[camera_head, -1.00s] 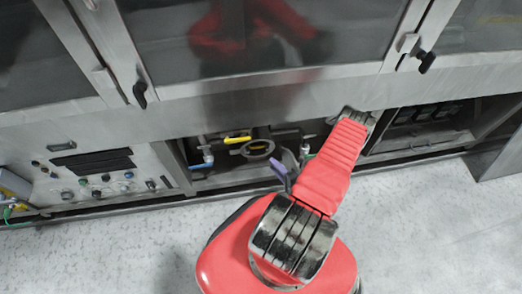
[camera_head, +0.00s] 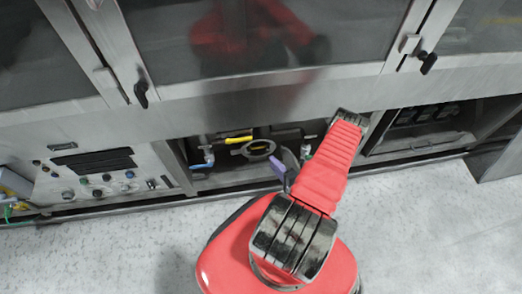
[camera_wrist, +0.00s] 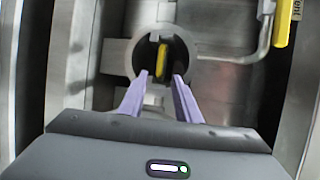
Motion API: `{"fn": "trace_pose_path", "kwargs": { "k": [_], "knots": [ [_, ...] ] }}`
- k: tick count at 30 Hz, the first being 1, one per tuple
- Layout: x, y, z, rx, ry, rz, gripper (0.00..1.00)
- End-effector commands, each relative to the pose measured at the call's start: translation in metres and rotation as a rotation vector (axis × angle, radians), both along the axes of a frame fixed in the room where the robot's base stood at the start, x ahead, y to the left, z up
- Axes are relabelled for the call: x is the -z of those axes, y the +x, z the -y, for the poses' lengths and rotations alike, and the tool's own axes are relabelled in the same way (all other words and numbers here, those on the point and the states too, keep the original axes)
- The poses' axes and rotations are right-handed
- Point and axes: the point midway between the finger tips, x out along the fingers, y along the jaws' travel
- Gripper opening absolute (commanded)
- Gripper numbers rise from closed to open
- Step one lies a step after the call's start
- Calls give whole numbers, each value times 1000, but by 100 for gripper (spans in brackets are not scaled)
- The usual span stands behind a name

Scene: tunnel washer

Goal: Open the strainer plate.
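A round metal ring with a dark inside (camera_head: 258,148) sits in the low bay under the washer. I take it for the strainer plate, but cannot be sure. In the wrist view a yellow upright grip (camera_wrist: 162,62) stands in the dark round opening. My gripper (camera_wrist: 160,76) has two purple fingers, spread apart with nothing between them that I can see clearly. Their tips point at the opening, one on each side of the yellow grip's lower end. Contact cannot be told. In the head view the purple fingers (camera_head: 280,168) are partly hidden beside the ring.
A yellow lever (camera_head: 238,140) and a blue-handled valve (camera_head: 203,163) are near the ring. In the wrist view a yellow-handled pipe (camera_wrist: 284,22) is at upper right. A control panel (camera_head: 100,175) is on the left. The bay's upper edge hangs above. The floor in front is clear.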

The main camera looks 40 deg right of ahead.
Motion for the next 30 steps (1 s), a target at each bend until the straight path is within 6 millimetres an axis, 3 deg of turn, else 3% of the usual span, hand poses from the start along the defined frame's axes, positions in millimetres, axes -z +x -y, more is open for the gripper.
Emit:
{"fn": "trace_pose_path", "kwargs": {
  "k": [30],
  "knots": [
    [22,104,22,3,-2,-1,30]
  ]
}}
